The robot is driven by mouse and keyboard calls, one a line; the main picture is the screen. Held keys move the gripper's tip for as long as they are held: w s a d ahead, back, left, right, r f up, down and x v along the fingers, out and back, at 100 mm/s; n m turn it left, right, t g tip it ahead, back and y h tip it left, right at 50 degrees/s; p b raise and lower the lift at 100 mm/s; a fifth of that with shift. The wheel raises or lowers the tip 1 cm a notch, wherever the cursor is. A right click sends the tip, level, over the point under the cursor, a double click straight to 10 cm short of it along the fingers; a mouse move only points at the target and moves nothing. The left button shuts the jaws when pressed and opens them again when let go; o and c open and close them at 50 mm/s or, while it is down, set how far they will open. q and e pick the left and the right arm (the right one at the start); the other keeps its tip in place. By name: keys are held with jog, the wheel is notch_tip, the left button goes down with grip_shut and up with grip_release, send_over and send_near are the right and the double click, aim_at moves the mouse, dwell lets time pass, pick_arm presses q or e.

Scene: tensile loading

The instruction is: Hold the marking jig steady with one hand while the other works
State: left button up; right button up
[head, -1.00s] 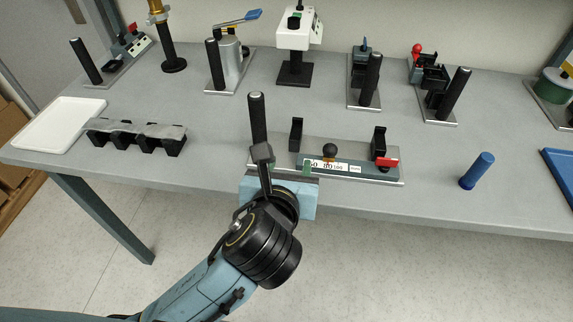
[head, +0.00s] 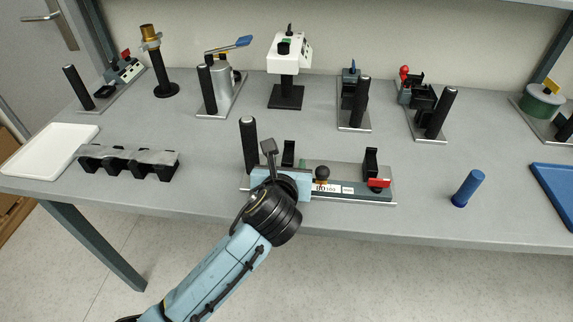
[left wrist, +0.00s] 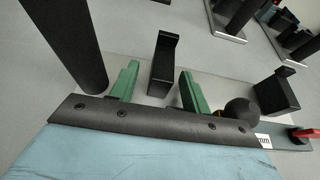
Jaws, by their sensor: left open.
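The marking jig lies near the table's front edge: a long grey base plate (head: 385,201) with a black upright handle (head: 248,145) at its left end, two black posts, a numbered scale (head: 328,188), a dark round knob (head: 322,173) and a red tab (head: 379,183). My left gripper (head: 286,160) is over the near left part of the jig, open and empty. In the left wrist view its two green fingers (left wrist: 158,88) stand apart, with the jig's left black post (left wrist: 163,65) showing between them, a little beyond. The black handle (left wrist: 68,40) is left of the fingers. My right gripper is out of view.
A black slotted holder (head: 128,160) and a white tray (head: 45,150) are at left. A blue cylinder (head: 467,188) stands right of the jig, near a blue tray (head: 555,190). Several devices with black handles line the back. Table behind the jig is mostly clear.

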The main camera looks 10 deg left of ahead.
pick_arm(q)
jog(key=shift+c, duration=0.5)
grip_shut()
